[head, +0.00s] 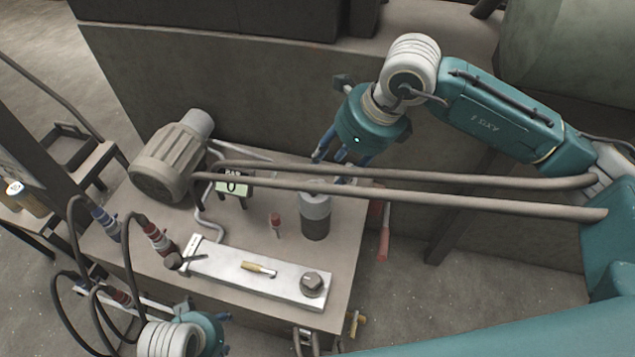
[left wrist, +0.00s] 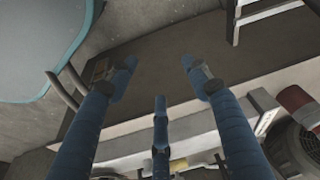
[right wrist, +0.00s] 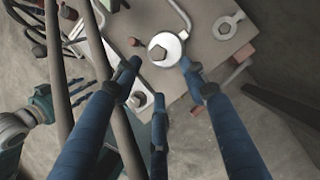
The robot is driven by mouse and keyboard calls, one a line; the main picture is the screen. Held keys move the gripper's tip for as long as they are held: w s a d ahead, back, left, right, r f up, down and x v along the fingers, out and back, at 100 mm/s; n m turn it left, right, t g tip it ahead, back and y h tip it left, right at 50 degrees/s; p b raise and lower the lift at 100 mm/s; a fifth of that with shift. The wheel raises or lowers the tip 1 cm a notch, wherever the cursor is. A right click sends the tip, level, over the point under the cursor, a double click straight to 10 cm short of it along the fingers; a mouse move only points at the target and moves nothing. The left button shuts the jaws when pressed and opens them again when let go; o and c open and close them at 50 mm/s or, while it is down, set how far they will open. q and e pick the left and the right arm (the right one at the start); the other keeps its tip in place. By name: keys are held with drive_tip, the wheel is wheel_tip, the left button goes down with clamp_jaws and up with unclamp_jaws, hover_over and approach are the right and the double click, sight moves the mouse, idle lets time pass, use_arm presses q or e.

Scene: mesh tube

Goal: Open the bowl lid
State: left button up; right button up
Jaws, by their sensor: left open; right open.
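The bowl (head: 315,227) is a dark grey cylinder standing upright on the bench. Its lid (head: 316,204) is the pale upper part, partly hidden by brown pipes in the head view. In the right wrist view the lid shows from above as a pale disc with a hex top (right wrist: 160,47). My right gripper (head: 338,167) is open above and behind the bowl, and its fingers (right wrist: 160,76) spread just below the lid in the right wrist view. I cannot tell whether they touch it. My left gripper (head: 219,335) is open and low at the bench's front left, away from the bowl.
The bench (head: 345,235) also bears a motor (head: 165,170), a green display (head: 235,186), a red-capped piece (head: 276,220) and a pale plate (head: 222,262) with a yellow-handled tool (head: 258,268) and a hex knob (head: 312,282). Hoses hang at left.

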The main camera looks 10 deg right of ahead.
sight(315, 187)
use_arm(q)
drive_tip(key=v, duration=0.3)
drive_tip(key=b+v, duration=0.1)
drive_tip(key=shift+w+r, duration=0.25)
drive_tip(key=shift+w, duration=0.05)
use_arm(e)
drive_tip(key=x, duration=0.9)
drive_tip(key=shift+a+f, duration=0.25)
clamp_jaws()
